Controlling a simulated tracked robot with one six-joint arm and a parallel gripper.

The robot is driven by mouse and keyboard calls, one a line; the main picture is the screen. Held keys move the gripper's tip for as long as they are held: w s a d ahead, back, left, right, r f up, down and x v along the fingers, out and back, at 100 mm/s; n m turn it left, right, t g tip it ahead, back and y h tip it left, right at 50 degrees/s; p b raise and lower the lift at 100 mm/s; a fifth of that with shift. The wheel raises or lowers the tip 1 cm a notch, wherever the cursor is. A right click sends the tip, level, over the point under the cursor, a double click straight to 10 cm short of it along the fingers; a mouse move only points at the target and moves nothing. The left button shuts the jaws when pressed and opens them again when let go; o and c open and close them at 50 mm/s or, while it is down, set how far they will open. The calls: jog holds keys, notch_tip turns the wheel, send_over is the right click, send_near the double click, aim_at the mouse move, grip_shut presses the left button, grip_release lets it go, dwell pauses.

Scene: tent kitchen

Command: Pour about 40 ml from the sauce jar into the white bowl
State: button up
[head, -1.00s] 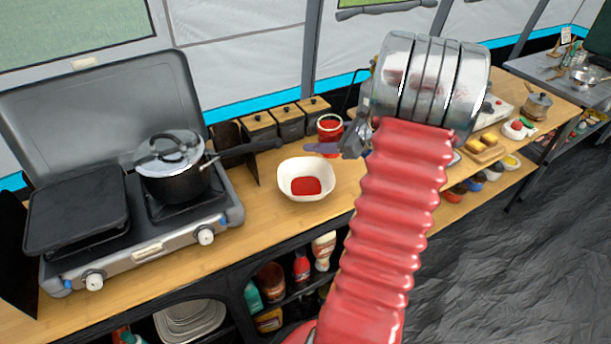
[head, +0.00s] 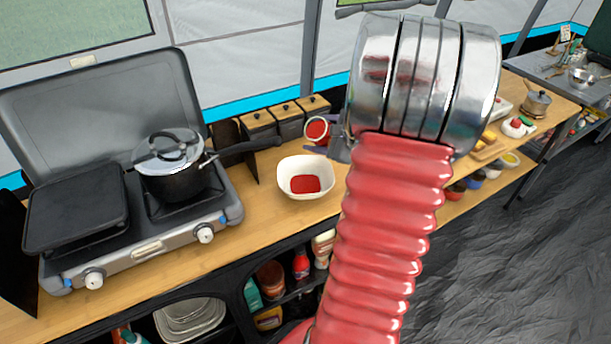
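The white bowl (head: 302,164) stands on the wooden counter, right of the stove, with a pool of red sauce (head: 306,184) in its bottom. The sauce jar (head: 317,130) is a small glass jar of red sauce, behind and slightly right of the bowl, tilted with its mouth turned toward the camera. My gripper (head: 325,150) is at the jar's lower right side and appears shut on it; my own arm hides most of the gripper and the far finger. No falling stream of sauce can be made out.
A camping stove (head: 150,248) with a lidded pot (head: 172,165) stands left of the bowl; the pot's handle reaches toward the wooden-lidded canisters (head: 288,122) behind the bowl. The counter in front of the bowl is clear. Shelves with bottles lie below.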

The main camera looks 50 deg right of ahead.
jog(key=shift+d+r+n, duration=0.1)
jog(key=shift+r+n, duration=0.1)
jog(key=shift+n, duration=0.1)
jog(key=shift+d+f+n+h+p, duration=0.1)
jog(key=shift+d+n+h+p, duration=0.25)
jog(key=shift+h+p, duration=0.3)
jog(key=shift+a+y, duration=0.15)
jog(key=shift+y, duration=0.1)
jog(key=shift+a+m+y, duration=0.2)
jog(key=shift+m+y, duration=0.1)
jog(key=shift+m, duration=0.15)
jog(key=shift+a+f+m+y, duration=0.1)
jog(key=shift+f+m+y, duration=0.35)
jog(key=shift+m+y, duration=0.05)
dwell(0.7)
jog(key=shift+d+f+m+y+b, duration=0.3)
jog(key=shift+d+m+y+b, duration=0.25)
jog(key=shift+m+y, duration=0.5)
jog(key=shift+w+d+m+y+b, duration=0.1)
jog(key=shift+d+m+y+b, duration=0.05)
jog(key=shift+m+y+b, duration=0.3)
